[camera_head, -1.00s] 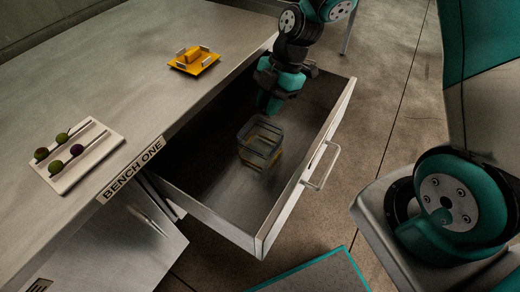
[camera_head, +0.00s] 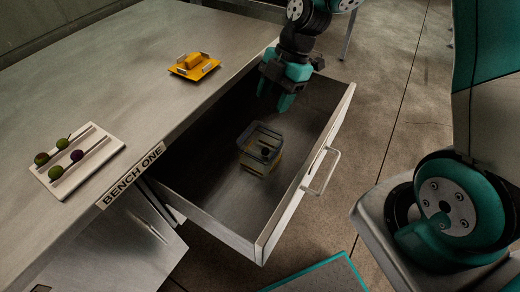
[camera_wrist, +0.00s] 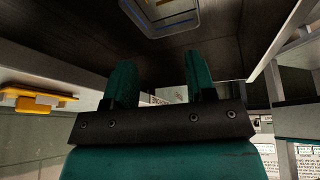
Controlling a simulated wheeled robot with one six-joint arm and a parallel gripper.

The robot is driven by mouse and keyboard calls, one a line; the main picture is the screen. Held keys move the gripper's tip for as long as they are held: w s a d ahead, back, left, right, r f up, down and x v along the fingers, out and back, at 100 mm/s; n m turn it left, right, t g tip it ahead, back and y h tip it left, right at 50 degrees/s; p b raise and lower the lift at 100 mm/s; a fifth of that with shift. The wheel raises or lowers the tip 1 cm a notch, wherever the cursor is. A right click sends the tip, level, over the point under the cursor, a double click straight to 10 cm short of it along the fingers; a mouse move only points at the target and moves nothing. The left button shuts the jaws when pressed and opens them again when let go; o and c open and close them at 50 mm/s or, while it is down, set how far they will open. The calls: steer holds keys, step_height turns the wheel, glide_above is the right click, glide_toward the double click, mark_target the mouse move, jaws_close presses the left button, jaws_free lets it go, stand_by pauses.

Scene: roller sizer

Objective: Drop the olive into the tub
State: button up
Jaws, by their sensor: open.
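The clear tub (camera_head: 254,160) stands upright in the open drawer. A small dark round thing, which looks like an olive (camera_head: 265,152), shows inside the tub. In the wrist view the tub's rim (camera_wrist: 150,25) is at the top edge, cut off. My gripper (camera_head: 275,96) is open and empty above the drawer, just behind the tub and apart from it. In the wrist view its two fingers stand apart with nothing between them (camera_wrist: 159,62).
A white tray (camera_head: 97,164) with several green and dark olives lies on the bench at left. The drawer (camera_head: 215,215) is pulled out, with raised walls around the tub.

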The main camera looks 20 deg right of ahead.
steer(key=p+v, duration=0.1)
steer(key=v, duration=1.2)
steer(key=shift+r, duration=0.4)
steer(key=s+a+r+m+p, duration=0.2)
steer(key=s+a+r+m, duration=0.1)
steer(key=s+a+m, duration=0.1)
steer(key=s+a+r+m+p, duration=0.3)
steer(key=s+m, duration=0.3)
steer(key=s, duration=0.3)
steer(key=s+a+r+m+p, duration=0.3)
steer(key=s+a+r+m, duration=0.2)
steer(key=s, duration=0.2)
steer(key=shift+t, duration=0.4)
